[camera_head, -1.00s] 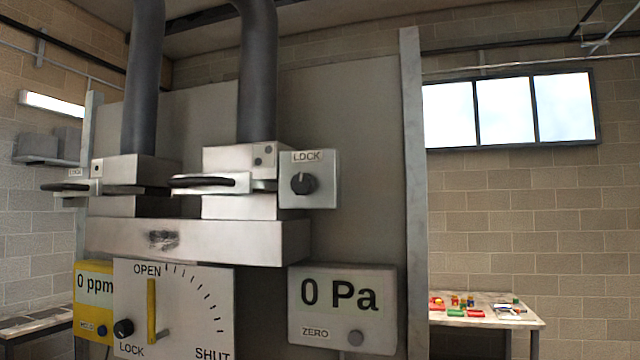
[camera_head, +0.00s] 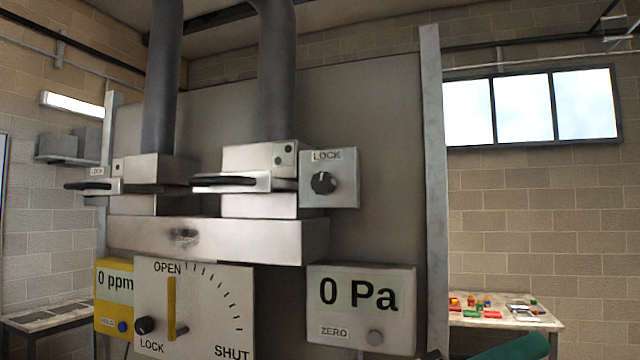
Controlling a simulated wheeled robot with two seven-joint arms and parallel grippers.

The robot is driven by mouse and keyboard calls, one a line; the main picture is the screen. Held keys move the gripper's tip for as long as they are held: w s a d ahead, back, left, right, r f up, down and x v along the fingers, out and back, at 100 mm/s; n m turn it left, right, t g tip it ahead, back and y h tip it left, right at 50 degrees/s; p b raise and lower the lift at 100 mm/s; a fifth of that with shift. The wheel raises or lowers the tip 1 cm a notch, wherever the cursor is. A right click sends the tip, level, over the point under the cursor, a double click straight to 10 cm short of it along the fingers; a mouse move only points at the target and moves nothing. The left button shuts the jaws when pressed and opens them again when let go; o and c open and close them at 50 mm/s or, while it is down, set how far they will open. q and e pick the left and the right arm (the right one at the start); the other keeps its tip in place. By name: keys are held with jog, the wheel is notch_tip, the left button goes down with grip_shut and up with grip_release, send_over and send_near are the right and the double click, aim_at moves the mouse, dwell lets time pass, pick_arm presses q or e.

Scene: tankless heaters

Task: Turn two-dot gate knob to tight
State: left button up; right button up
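The two-dot gate is the right-hand one. Its small plate with two dark dots (camera_head: 284,155) sits on a metal block under the right pipe. Its black round lock knob (camera_head: 323,183) is on a grey box marked LOCK, right of the plate, with a pale pointer mark near the top. A dark flat handle (camera_head: 224,181) sticks out to the left in front of the block. Neither gripper's fingers can be made out. A teal part, probably of my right arm, shows at the bottom right edge, well below the knob.
The one-dot gate (camera_head: 118,167) is at the left. Below are a yellow ppm meter (camera_head: 114,283), an OPEN/SHUT dial (camera_head: 206,315) with its own lock knob (camera_head: 144,325), and a 0 Pa gauge (camera_head: 360,300). A table (camera_head: 548,322) with small coloured items stands behind right.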

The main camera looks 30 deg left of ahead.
pick_arm(q)
jog(key=s+d+r+m+g+y, duration=0.1)
jog(key=d+m+y, duration=0.1)
jog(key=m, duration=0.1)
jog(key=n+t+y, duration=1.1)
jog(key=t+y, duration=0.2)
jog(key=y, duration=1.3)
send_near(321, 185)
jog(key=p+x, duration=0.2)
jog(key=x, duration=0.2)
jog(key=p+x, duration=0.2)
jog(key=x, duration=0.2)
jog(key=shift+w+a+r, duration=0.1)
jog(key=shift+w+r, duration=0.05)
jog(key=shift+r, duration=0.1)
jog(key=shift+w+a+f+p, duration=0.15)
jog(key=shift+w+p, duration=0.2)
jog(key=shift+w, duration=0.2)
